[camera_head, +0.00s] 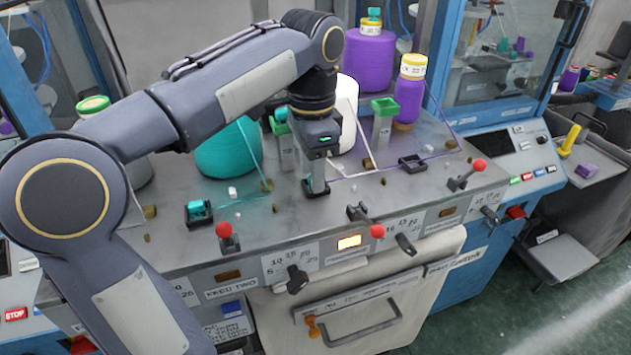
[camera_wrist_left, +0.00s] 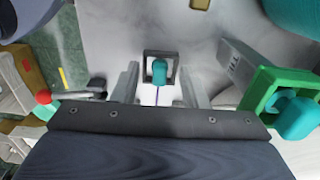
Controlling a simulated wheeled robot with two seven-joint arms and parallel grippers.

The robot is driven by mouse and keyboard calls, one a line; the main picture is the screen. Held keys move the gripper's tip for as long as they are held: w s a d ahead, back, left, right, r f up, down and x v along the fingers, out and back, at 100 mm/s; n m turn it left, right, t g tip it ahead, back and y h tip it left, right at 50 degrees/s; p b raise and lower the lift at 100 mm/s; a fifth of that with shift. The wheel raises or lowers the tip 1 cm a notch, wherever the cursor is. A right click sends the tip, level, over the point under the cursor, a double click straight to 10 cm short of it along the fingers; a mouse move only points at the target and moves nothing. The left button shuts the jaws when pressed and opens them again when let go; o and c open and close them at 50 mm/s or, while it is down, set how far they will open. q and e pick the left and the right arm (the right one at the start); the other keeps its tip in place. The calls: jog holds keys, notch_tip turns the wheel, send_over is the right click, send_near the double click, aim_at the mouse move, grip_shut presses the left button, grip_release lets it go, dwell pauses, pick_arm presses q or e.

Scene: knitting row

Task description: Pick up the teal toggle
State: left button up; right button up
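In the left wrist view a teal toggle (camera_wrist_left: 160,72) stands in a small dark square frame (camera_wrist_left: 147,57). My left gripper (camera_wrist_left: 157,75) is open, with one finger on each side of it and a gap to both. In the head view my left gripper (camera_head: 316,187) points down at the grey machine top, and its fingers hide what lies between them. A similar teal piece (camera_head: 197,210) sits in a dark holder further left; I cannot tell whether it is the same one. My right gripper is not in view.
Green-topped posts (camera_head: 384,108), a teal yarn cone (camera_head: 228,148), a white cone (camera_head: 347,95) and purple cones (camera_head: 369,62) stand behind. Red-knobbed levers (camera_head: 228,232) line the front edge. Another dark holder (camera_head: 412,162) lies to the right. Thin threads cross the machine top.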

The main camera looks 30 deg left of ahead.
pick_arm(q)
jog(key=shift+f, duration=0.25)
grip_shut()
jog(key=shift+r, duration=0.15)
jog(key=shift+r, duration=0.2)
notch_tip(320, 180, up, 2)
jog(key=shift+w+r, duration=0.1)
jog(key=shift+r, duration=0.15)
jog(key=s+d+r+p, duration=0.4)
jog(key=s+d+r, duration=0.3)
jog(key=d+r, duration=0.3)
jog(key=shift+s+d, duration=0.2)
jog(key=shift+d, duration=0.8)
